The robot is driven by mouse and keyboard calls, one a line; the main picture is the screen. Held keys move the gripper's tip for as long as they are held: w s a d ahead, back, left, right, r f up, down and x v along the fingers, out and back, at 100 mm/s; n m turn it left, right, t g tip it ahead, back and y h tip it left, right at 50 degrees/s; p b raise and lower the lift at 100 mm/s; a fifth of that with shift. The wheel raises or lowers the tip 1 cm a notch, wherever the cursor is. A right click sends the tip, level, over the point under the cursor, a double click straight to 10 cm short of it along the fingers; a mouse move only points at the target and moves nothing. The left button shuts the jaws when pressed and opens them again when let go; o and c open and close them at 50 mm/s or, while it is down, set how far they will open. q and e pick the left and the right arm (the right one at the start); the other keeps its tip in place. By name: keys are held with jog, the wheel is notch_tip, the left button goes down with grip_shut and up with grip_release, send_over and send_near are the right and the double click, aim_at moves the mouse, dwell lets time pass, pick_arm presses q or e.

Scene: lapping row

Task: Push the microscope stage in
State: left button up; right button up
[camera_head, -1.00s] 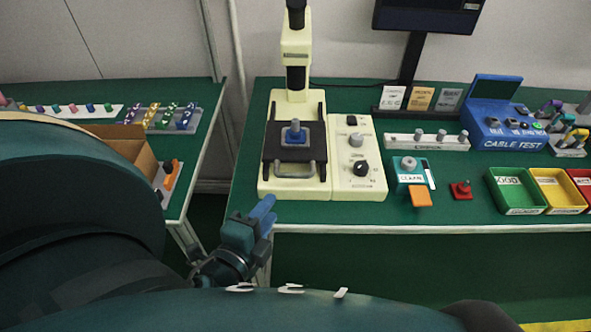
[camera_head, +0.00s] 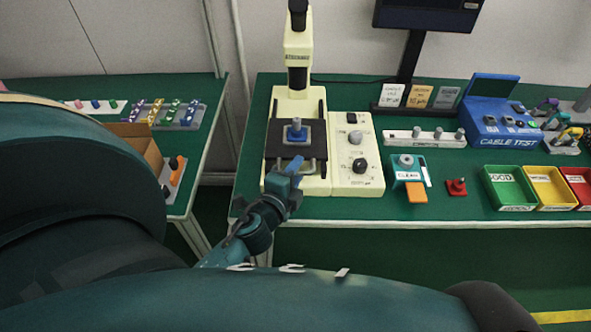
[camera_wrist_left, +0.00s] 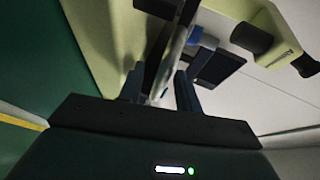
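The cream microscope (camera_head: 298,104) stands on the green table in the head view. Its black stage plate (camera_head: 279,150) carries a blue block with a grey knob (camera_head: 295,131). A grey bar handle (camera_head: 313,167) is at the stage's front edge, partly hidden by my left gripper (camera_head: 293,168). In the left wrist view, the two fingers of my left gripper (camera_wrist_left: 160,90) are apart, with the pale handle (camera_wrist_left: 171,62) showing in line with the gap. I cannot tell whether they touch it. My right gripper is not in view.
A control box with knobs (camera_head: 356,160) adjoins the microscope on the right. Beyond it are a CLEAN device (camera_head: 408,175), a red button piece (camera_head: 456,187) and coloured bins (camera_head: 509,188). A gap of floor separates this table from the left one.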

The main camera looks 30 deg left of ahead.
pick_arm(q)
grip_shut()
dwell(0.4)
jog(key=shift+w, duration=0.1)
